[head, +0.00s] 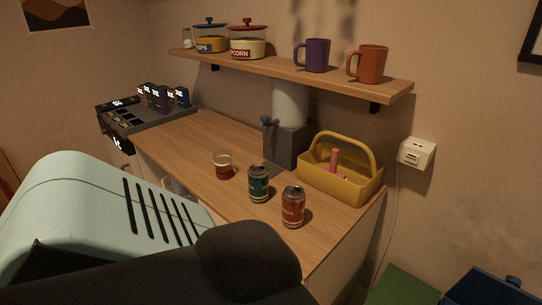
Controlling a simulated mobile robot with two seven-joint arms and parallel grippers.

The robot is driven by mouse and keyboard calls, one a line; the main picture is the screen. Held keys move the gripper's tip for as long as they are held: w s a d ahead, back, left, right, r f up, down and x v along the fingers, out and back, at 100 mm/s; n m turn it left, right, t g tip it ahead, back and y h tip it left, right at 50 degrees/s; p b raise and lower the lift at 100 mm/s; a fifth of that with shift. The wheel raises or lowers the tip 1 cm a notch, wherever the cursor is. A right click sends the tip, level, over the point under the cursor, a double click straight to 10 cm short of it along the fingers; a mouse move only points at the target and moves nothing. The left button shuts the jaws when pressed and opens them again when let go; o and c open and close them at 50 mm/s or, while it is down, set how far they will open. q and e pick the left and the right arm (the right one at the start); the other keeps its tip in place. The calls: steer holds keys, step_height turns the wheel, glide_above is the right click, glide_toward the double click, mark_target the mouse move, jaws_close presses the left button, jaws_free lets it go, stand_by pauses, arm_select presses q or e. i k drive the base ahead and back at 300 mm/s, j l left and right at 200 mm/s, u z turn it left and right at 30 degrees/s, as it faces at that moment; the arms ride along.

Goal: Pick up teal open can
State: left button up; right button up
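A teal can (259,184) with a silver top stands upright on the wooden counter, near its front edge. An orange-red can (292,207) stands close to its right and nearer to me. A small cup (223,165), dark red below and pale above, stands to its left. Whether the teal can's top is open is too small to tell. Neither of my grippers is in view. A dark rounded arm part crosses the bottom of the picture, and nothing touches the teal can.
Behind the cans are a grey dispenser (288,143) and a yellow caddy (342,184) with a raised handle. A shelf (290,70) with jars and mugs hangs above. The counter (190,139) is clear to the left, before a dark rack (150,122).

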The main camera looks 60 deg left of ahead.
mark_target(259, 174)
steer(key=u, duration=2)
